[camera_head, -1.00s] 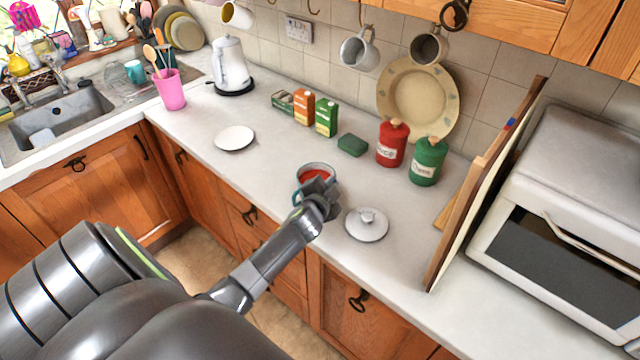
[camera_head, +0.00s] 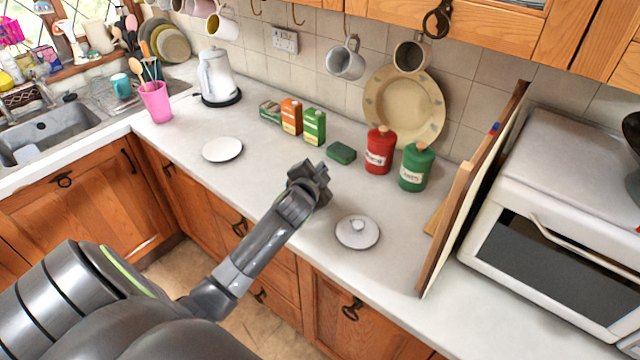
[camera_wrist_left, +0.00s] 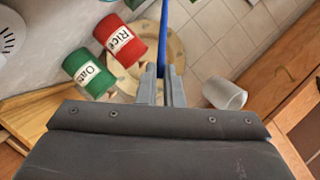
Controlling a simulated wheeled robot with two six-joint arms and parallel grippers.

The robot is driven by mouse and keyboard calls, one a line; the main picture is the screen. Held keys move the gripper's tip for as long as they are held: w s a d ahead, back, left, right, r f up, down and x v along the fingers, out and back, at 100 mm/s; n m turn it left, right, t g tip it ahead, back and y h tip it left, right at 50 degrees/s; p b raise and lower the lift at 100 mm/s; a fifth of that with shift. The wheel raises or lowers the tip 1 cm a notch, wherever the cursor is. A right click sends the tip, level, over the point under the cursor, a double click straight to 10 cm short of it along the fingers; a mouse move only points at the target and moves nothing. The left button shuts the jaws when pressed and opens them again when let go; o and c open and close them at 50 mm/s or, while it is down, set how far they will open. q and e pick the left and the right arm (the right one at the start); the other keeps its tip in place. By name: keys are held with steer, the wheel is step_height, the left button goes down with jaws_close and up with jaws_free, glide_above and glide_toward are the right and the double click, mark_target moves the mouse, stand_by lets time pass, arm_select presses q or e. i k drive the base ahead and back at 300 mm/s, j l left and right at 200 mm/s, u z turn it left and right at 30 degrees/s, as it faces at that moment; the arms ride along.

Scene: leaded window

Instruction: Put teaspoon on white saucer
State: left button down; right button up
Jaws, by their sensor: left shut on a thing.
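My left gripper (camera_head: 312,172) is over the counter between the white saucer (camera_head: 222,149) and a white lid. In the left wrist view its fingers (camera_wrist_left: 163,88) are shut on a narrow blue thing (camera_wrist_left: 165,40). Only a strip of it shows, running out of the top of the picture; I cannot tell whether it is the teaspoon or part of the blue pot. The saucer lies flat, empty, left of the gripper. No teaspoon can be made out on the counter. My right gripper is not in view.
The white lid (camera_head: 357,232) is on the counter right of my gripper. Red (camera_head: 380,152) and green (camera_head: 415,169) canisters, a green block (camera_head: 341,153) and small boxes (camera_head: 291,117) stand behind. A pink cup (camera_head: 156,102) holds utensils. A board (camera_head: 470,190) leans at right.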

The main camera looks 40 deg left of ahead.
mark_target(221, 155)
steer(key=i+j, duration=0.1)
steer(key=j, duration=2)
steer(key=i, duration=0.05)
